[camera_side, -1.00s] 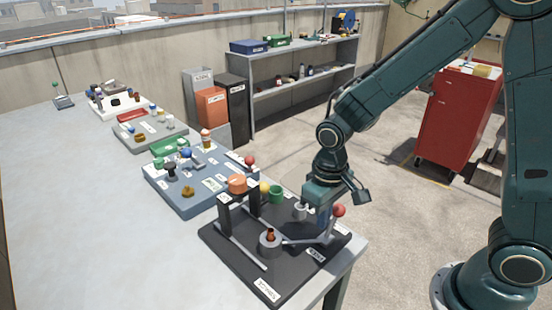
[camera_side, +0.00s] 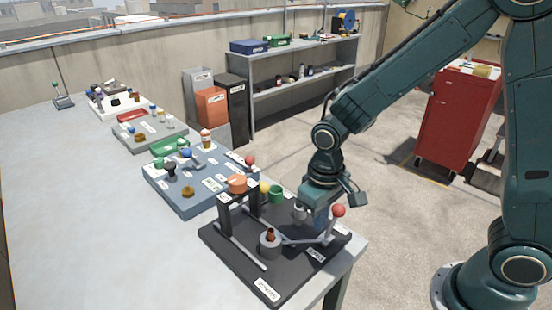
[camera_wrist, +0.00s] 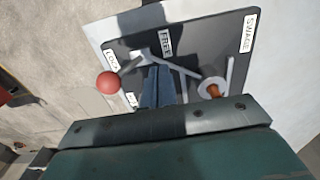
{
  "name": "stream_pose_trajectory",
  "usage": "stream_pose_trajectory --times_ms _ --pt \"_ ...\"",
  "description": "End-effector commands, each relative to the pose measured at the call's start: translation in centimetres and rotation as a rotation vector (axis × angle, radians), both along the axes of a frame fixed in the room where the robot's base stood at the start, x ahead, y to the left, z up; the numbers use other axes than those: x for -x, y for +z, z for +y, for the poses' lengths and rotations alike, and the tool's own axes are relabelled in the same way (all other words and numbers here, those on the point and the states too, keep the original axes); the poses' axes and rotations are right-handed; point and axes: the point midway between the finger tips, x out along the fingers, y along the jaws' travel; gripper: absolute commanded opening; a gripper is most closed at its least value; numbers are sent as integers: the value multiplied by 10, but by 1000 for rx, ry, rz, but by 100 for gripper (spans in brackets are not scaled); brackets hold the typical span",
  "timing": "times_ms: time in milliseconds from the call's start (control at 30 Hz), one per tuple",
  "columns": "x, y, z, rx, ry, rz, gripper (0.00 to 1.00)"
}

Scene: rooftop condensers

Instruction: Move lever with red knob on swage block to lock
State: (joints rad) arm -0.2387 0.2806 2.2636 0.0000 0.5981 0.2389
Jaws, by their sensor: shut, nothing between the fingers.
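The swage block is a dark plate (camera_side: 240,262) at the near end of the bench, marked SWAGE. Its grey lever (camera_side: 310,241) runs from a round boss with a copper-coloured piece (camera_side: 270,236) to an upright stem with a red knob (camera_side: 338,210). In the wrist view the red knob (camera_wrist: 108,83) is left of my gripper (camera_wrist: 157,72). The lever's bend shows just beyond the fingertips, between the FREE label (camera_wrist: 165,42) and the LOCK label (camera_wrist: 112,60). My gripper is shut and empty, low over the plate beside the lever; contact cannot be told. In the side view its fingertips are hidden.
A blue-grey board (camera_side: 180,205) with small parts lies farther along the bench. The bench's left side is clear.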

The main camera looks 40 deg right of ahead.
Motion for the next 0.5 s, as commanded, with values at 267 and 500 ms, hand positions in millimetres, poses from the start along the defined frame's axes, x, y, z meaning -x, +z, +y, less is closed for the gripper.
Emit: stream_pose_trajectory --times_ms 267,500 --pt "0 14 0 0 0 -2 0" --pt "-1 27 0 -1 0 -3 0"
